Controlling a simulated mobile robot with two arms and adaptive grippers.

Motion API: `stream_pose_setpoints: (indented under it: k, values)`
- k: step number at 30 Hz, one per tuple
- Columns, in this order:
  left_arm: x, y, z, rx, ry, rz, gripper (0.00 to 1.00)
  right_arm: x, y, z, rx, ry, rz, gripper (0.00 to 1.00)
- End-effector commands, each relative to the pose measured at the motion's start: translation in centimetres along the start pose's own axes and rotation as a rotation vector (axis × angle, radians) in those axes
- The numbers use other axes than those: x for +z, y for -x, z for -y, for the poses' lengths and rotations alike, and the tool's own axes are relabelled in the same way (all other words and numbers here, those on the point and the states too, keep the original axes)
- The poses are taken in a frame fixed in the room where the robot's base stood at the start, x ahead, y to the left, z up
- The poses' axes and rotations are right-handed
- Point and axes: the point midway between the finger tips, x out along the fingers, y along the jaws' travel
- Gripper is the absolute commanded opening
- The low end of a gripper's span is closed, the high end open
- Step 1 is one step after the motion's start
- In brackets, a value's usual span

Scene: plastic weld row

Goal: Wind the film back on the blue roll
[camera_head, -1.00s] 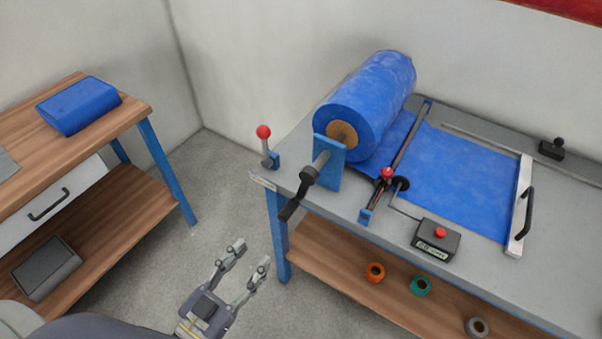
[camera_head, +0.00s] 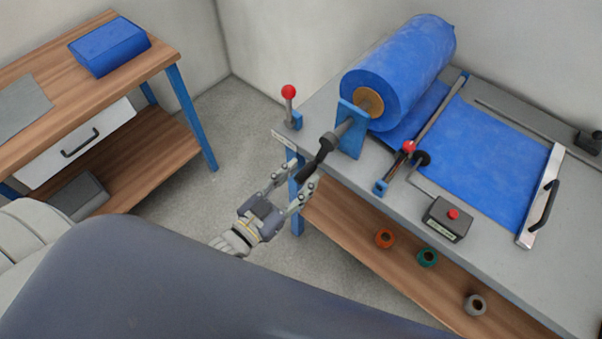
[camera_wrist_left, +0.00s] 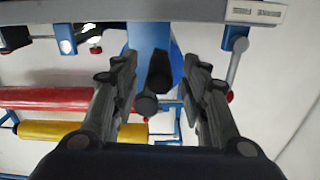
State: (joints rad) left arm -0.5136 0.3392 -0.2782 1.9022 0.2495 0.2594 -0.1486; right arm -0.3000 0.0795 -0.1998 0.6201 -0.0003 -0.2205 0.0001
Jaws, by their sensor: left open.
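The blue roll (camera_head: 400,72) sits on its stand at the back of the grey bench. Its blue film (camera_head: 485,160) runs out flat to the right, up to a silver bar with a black handle (camera_head: 541,200). A black crank handle (camera_head: 314,165) hangs at the roll's near end. My left gripper (camera_head: 301,172) is open, with its fingers on either side of the crank handle's lower end. In the left wrist view the dark crank grip (camera_wrist_left: 160,75) shows between the open fingers (camera_wrist_left: 160,80); contact cannot be told. My right gripper is not in view.
A red-knobbed lever (camera_head: 289,100) stands at the bench's left corner. A guide rod with a red knob (camera_head: 409,147) crosses the film near the roll. A small box with a red button (camera_head: 446,218) is on the bench. Tape rolls (camera_head: 428,257) lie on the lower shelf.

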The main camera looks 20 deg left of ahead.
Motion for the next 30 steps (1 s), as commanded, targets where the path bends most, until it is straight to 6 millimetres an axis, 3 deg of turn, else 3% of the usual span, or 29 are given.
stream_pose_setpoints:
  k: [13,19,30]
  values:
    - [0.03,-0.98,-0.03,0.000,0.000,0.001,0.41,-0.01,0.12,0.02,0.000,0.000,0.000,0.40]
    - [0.02,-0.97,-0.02,0.000,0.000,0.001,0.00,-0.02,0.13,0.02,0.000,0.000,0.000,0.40]
    - [-0.12,-0.98,0.23,0.000,-0.025,0.000,0.00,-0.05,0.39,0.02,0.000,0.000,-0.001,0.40]
